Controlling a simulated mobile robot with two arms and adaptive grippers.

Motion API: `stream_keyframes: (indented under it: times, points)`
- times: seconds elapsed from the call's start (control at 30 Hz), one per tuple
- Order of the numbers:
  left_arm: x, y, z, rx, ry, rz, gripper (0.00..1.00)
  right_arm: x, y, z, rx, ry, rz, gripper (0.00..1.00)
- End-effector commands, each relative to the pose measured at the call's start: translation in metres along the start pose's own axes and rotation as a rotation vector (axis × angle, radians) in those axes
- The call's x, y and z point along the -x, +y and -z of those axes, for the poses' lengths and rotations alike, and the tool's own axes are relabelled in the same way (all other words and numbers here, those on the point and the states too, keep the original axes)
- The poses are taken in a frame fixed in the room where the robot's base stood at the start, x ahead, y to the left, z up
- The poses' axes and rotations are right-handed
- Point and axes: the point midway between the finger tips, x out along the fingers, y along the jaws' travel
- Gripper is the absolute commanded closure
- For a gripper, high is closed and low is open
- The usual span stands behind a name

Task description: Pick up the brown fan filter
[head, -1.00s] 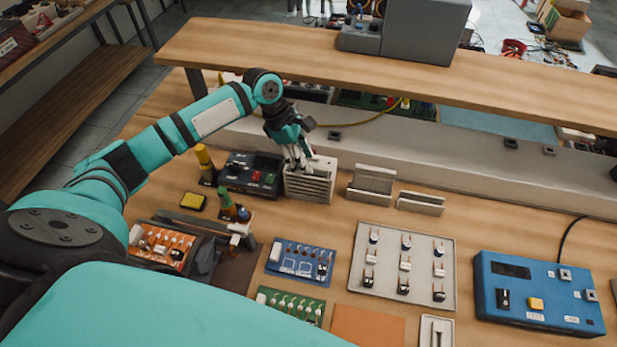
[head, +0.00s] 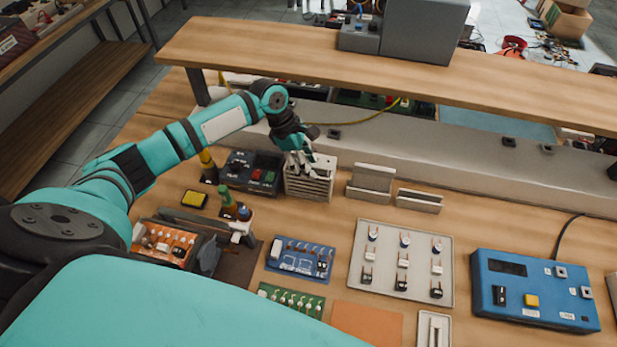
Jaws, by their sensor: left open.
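The fingers are open and overlap the box's upper edge in the picture. I cannot tell whether they touch it. A flat orange-brown square (head: 367,323) lies at the front of the bench. My right gripper is not in view.
A dark box with coloured buttons (head: 252,171) stands close left of the slatted box. Grey metal brackets (head: 371,182) stand to its right. A raised shelf (head: 300,50) spans behind. A grey tray (head: 359,293) and blue control box (head: 535,290) stand farther right.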

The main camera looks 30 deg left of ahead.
Motion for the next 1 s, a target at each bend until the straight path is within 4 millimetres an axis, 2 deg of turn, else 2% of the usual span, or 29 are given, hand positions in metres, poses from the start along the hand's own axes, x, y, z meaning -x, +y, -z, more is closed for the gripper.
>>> stream_keyframes:
  times: [0.07,0.37,0.67,0.87,1.0]
  points:
    - [-0.001,-0.001,0.000,0.000,0.000,0.001,0.61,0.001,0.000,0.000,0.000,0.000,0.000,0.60]
    - [-0.001,-0.001,0.001,0.000,0.002,0.003,1.00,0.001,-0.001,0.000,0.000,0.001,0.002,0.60]
    - [-0.002,-0.001,0.001,0.000,0.002,0.004,1.00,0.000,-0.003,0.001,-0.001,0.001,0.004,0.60]
    - [-0.001,-0.001,0.001,-0.001,0.003,0.002,1.00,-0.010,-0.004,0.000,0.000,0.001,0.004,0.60]
    - [0.019,0.000,-0.008,-0.002,0.000,0.000,1.00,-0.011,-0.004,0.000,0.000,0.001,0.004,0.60]
